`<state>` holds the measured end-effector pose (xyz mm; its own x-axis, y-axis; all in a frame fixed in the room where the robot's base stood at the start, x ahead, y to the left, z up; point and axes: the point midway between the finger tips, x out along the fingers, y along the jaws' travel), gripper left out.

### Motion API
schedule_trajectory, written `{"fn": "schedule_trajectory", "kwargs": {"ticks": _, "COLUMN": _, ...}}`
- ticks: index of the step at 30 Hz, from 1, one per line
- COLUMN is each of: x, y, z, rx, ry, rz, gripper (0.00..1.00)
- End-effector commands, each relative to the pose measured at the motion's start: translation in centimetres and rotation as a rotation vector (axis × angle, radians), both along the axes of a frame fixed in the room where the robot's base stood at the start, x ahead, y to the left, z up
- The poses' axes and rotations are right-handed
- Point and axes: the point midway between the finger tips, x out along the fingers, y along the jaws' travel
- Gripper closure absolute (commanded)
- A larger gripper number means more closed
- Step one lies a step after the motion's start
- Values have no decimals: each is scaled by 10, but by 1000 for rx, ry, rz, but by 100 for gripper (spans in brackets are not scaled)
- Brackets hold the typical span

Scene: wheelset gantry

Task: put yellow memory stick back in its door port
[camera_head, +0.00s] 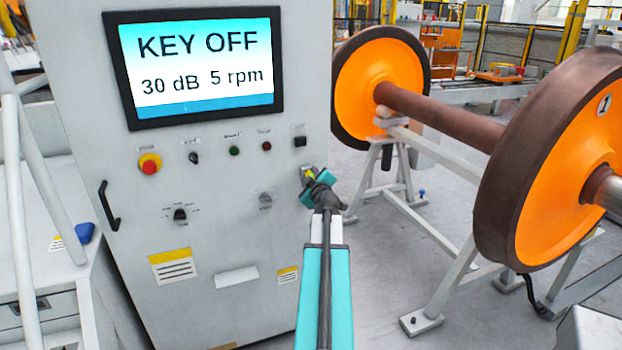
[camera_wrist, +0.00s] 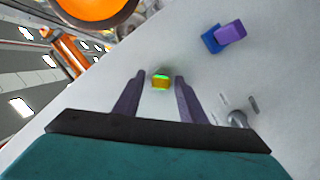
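The yellow memory stick (camera_wrist: 160,84) shows end-on in the wrist view, with a green edge along its top. It sits against the pale cabinet door (camera_wrist: 195,60); how deep it is in a port is hidden. My gripper (camera_wrist: 160,78) is open, with one finger on each side of the stick and a visible gap to each. In the head view my gripper (camera_head: 309,174) is at the door's right side, below the small black square fitting (camera_head: 300,141). A bit of yellow shows there between the fingers.
The cabinet screen (camera_head: 200,65) reads KEY OFF, 30 dB, 5 rpm. A red emergency button (camera_head: 149,165) and a rotary knob (camera_head: 265,199) are on the door. A purple and blue fitting (camera_wrist: 226,36) is in the wrist view. An orange wheelset (camera_head: 440,115) stands to the right.

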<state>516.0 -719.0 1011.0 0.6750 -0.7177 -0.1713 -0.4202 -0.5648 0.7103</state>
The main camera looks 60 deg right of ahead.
Motion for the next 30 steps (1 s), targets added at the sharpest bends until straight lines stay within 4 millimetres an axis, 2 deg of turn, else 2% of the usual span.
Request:
{"fn": "schedule_trajectory", "kwargs": {"ticks": 14, "x": -3, "y": 2, "z": 0, "rx": 0, "ry": 0, "rz": 0, "gripper": 59}}
{"fn": "schedule_trajectory", "kwargs": {"ticks": 30, "x": -31, "y": 34, "z": 6, "rx": 1, "ry": -1, "rz": 0, "gripper": 59}}
